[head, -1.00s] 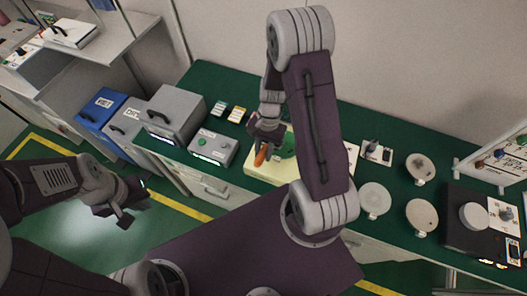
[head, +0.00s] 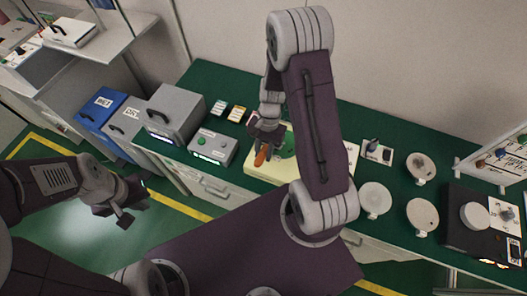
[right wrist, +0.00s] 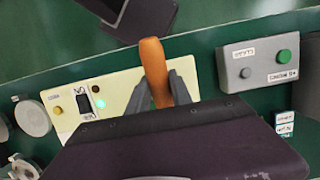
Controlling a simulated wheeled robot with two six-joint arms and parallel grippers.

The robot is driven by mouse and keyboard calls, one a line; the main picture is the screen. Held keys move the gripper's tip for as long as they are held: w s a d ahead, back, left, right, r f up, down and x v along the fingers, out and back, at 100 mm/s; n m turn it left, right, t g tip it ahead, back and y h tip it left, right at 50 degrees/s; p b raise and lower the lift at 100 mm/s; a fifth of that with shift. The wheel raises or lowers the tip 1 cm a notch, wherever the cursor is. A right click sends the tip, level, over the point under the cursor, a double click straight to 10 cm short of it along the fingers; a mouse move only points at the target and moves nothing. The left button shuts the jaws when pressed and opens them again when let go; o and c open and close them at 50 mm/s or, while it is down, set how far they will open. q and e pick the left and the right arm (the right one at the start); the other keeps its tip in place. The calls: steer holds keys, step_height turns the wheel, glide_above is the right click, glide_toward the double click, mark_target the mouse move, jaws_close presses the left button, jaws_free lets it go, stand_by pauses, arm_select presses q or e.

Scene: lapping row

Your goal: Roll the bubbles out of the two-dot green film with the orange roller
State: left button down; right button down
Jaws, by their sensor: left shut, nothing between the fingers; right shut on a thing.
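The orange roller (head: 261,156) is in my right gripper (head: 265,138), low over the left part of a cream-coloured unit on the green bench. Its orange handle (right wrist: 154,68) stands between the two shut fingers (right wrist: 156,92) in the right wrist view; the roller's working end is hidden. A green round patch (head: 288,146), perhaps the film, shows just right of the roller, partly hidden by my right arm. Its dots and any bubbles cannot be made out. My left gripper (head: 130,199) is shut and empty over the floor, left of the bench.
A grey box with a green button (head: 212,147) stands left of the cream unit (head: 262,176). Small cards (head: 237,114) lie behind it. Blue (head: 101,109) and grey bins stand further left. Several round plates (head: 375,198) and a black machine (head: 462,236) occupy the right side.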

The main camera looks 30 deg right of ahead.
steer(key=shift+f, duration=0.2)
steer(key=shift+w+d+r, duration=0.1)
steer(key=shift+w+d+p, duration=0.35)
steer(key=shift+w+d, duration=0.1)
steer(key=shift+d, duration=0.1)
steer(key=shift+w+d, duration=0.1)
steer(key=shift+w+d+p, duration=0.3)
steer(key=shift+w+d, duration=0.8)
steer(key=shift+d, duration=0.2)
steer(key=shift+d, duration=0.1)
